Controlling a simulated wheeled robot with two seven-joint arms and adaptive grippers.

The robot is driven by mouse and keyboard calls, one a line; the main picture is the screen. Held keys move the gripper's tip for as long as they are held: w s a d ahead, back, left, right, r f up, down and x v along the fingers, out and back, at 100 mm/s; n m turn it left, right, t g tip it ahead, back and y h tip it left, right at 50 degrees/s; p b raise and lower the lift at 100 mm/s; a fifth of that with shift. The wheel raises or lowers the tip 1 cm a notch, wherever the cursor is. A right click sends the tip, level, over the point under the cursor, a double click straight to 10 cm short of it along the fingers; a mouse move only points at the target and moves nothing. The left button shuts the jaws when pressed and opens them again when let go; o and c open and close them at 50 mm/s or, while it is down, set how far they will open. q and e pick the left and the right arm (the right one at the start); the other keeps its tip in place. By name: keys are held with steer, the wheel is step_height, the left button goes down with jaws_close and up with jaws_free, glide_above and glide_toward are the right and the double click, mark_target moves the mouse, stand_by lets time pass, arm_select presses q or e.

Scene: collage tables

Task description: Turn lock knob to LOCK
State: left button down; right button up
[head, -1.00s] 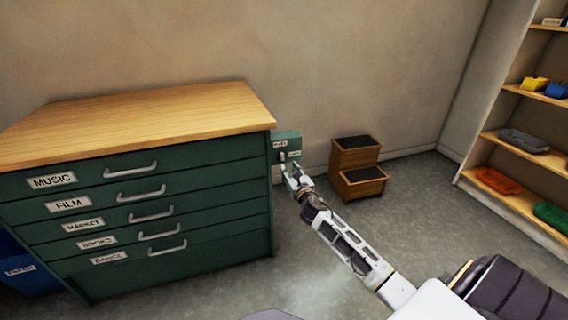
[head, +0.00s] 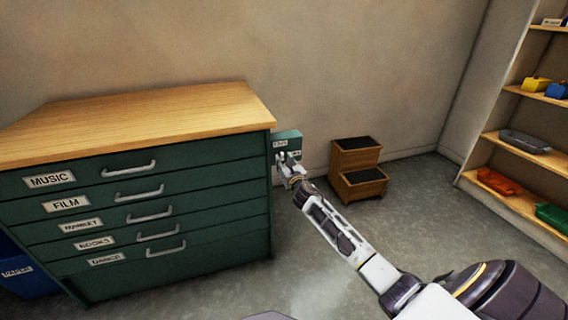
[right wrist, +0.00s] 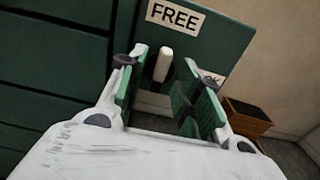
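A green lock panel (head: 288,138) is on the right side of the green drawer cabinet (head: 170,215). In the right wrist view the panel (right wrist: 225,38) has a white label reading FREE (right wrist: 175,18) at its top. The cream lock knob (right wrist: 164,64) sticks up just below that label, pointing toward it. A second label (right wrist: 212,77) is mostly hidden behind my right finger. My right gripper (head: 286,162) is at the panel. In the right wrist view its fingers (right wrist: 163,84) are apart, one on each side of the knob, with gaps showing. My left gripper is out of view.
A small wooden step stool (head: 358,168) stands on the floor to the right of the panel. A shelf unit (head: 510,200) with several coloured items is at the far right. The cabinet's wooden top (head: 150,120) is bare. Open floor lies in front of the stool.

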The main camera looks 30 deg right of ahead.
steer(key=shift+w, duration=0.2)
jaws_close()
stand_by(0.3)
